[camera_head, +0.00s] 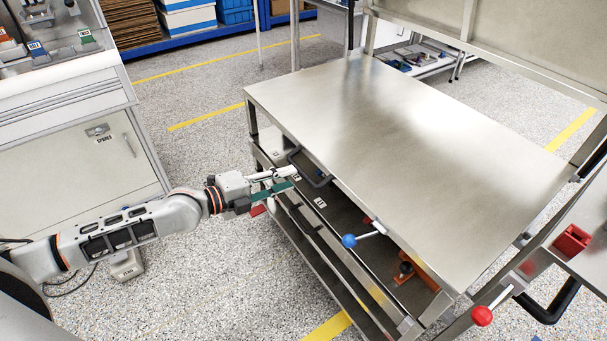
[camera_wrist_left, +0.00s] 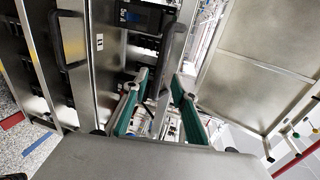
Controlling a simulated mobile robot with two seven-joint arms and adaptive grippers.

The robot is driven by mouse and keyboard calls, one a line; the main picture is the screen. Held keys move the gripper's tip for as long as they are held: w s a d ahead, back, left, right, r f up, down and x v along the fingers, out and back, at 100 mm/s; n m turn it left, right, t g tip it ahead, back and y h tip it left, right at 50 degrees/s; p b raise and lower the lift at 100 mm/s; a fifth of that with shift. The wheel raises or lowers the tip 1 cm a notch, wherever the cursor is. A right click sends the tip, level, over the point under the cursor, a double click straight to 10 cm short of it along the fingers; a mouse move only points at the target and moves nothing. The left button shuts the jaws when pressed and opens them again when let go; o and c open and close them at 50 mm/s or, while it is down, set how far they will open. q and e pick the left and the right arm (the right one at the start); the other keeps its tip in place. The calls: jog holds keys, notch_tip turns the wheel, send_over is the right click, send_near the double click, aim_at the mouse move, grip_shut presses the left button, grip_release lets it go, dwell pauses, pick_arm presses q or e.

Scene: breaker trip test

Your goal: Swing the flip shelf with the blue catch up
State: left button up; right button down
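A blue ball-ended catch (camera_head: 349,240) sticks out from under the front edge of a wide steel panel (camera_head: 420,130). The panel lies about level, and I take it as the flip shelf. A black bar handle (camera_head: 310,168) sits at its front left edge. My left gripper (camera_head: 292,177) is at this handle, left of the blue catch. In the left wrist view, its two green-padded fingers (camera_wrist_left: 160,105) stand apart, and a dark handle (camera_wrist_left: 178,45) runs down between them. I cannot tell if they touch it. My right gripper is not in view.
Slatted drawers with another black handle (camera_head: 301,219) lie under the panel. An orange part (camera_head: 415,268) sits below it. At the right are a red ball-ended catch (camera_head: 482,316), a red box (camera_head: 571,240) and another black handle (camera_head: 550,303). A white cabinet (camera_head: 80,150) stands left.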

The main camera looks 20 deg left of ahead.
aim_at(303, 172)
pick_arm(q)
jog(key=x, duration=0.6)
grip_shut()
